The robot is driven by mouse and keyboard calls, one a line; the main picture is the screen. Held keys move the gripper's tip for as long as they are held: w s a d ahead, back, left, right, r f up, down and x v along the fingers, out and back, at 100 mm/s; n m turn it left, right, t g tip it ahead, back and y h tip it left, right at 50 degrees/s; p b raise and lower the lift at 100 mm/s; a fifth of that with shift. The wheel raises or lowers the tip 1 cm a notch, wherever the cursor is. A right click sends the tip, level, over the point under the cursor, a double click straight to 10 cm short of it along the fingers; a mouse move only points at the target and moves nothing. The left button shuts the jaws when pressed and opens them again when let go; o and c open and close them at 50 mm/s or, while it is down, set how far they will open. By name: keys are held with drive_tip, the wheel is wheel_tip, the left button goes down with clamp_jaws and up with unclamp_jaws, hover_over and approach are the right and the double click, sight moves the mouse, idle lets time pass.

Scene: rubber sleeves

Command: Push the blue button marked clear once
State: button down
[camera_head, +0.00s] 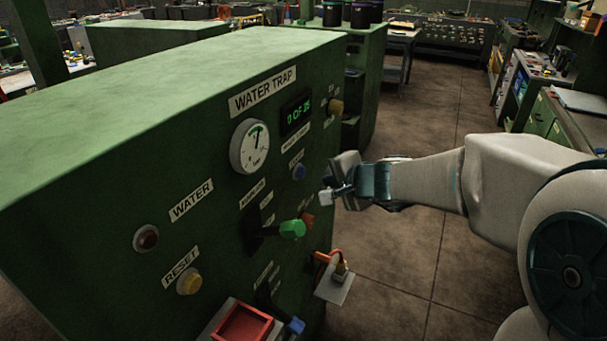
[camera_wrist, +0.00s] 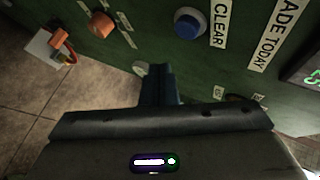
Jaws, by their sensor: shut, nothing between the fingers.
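The blue button (camera_head: 299,172) is on the front of the green machine, below the digital display and right of the gauge. In the wrist view the blue button (camera_wrist: 188,23) sits beside a label reading CLEAR. My gripper (camera_head: 326,197) is in front of the panel, a little right of and below the button in the head view. In the wrist view my gripper (camera_wrist: 150,72) is shut and empty, its fingertips apart from the button. The button looks uncovered.
The green machine (camera_head: 110,110) carries a gauge (camera_head: 249,146), a display (camera_head: 296,114), a green-handled lever (camera_head: 292,229), an orange knob (camera_wrist: 101,24), a yellow RESET button (camera_head: 188,283) and a red tray (camera_head: 243,328). A tagged padlock (camera_head: 341,271) hangs below my gripper. Open floor lies right.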

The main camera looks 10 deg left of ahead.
drive_tip(key=shift+s+d, duration=0.3)
drive_tip(key=shift+d, duration=0.6)
drive_tip(key=s+d+f+n+g+h, duration=0.1)
drive_tip(key=s+d+n+g+h, duration=0.1)
drive_tip(key=s, duration=0.6)
drive_tip(key=s+d+f+n+g+h, duration=0.2)
drive_tip(key=s+d+n, duration=0.2)
drive_tip(key=s+d, duration=0.3)
drive_tip(key=s+d+f+n+g+h, duration=0.2)
drive_tip(key=s+d, duration=0.3)
drive_tip(key=s, duration=0.4)
drive_tip(key=shift+n+h, duration=0.4)
drive_tip(key=shift+n, duration=0.3)
